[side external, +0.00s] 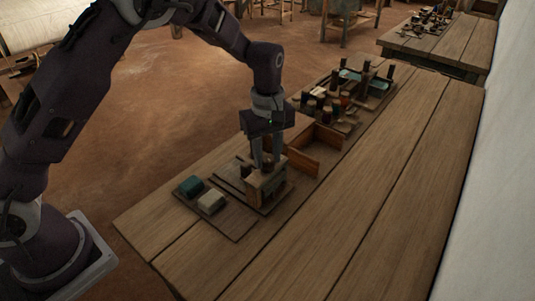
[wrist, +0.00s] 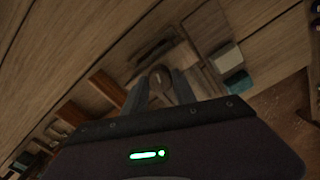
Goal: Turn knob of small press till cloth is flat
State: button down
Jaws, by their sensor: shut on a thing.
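A small wooden press (side external: 265,186) stands on a dark board near the front left part of the table in the side view. My gripper (side external: 267,164) points straight down over the press, with its fingers at the press's top. In the wrist view the round brown knob (wrist: 160,76) shows between the two fingertips of my gripper (wrist: 161,88), and the fingers are shut on it. Part of the press (wrist: 165,52) shows behind the knob in the wrist view. The cloth in the press cannot be made out; the press and fingers hide it.
A teal block (side external: 190,186) and a pale block (side external: 211,202) lie on the board left of the press. An open wooden box (side external: 318,150) stands close behind. Farther back is a tray crowded with spools and small pieces (side external: 335,103). The table's right side (side external: 400,170) is clear.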

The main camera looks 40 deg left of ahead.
aim_at(267, 158)
jog(key=shift+m, duration=0.6)
jog(key=c, duration=1)
grip_release()
notch_tip(267, 158, up, 7)
jog(key=shift+r, duration=0.1)
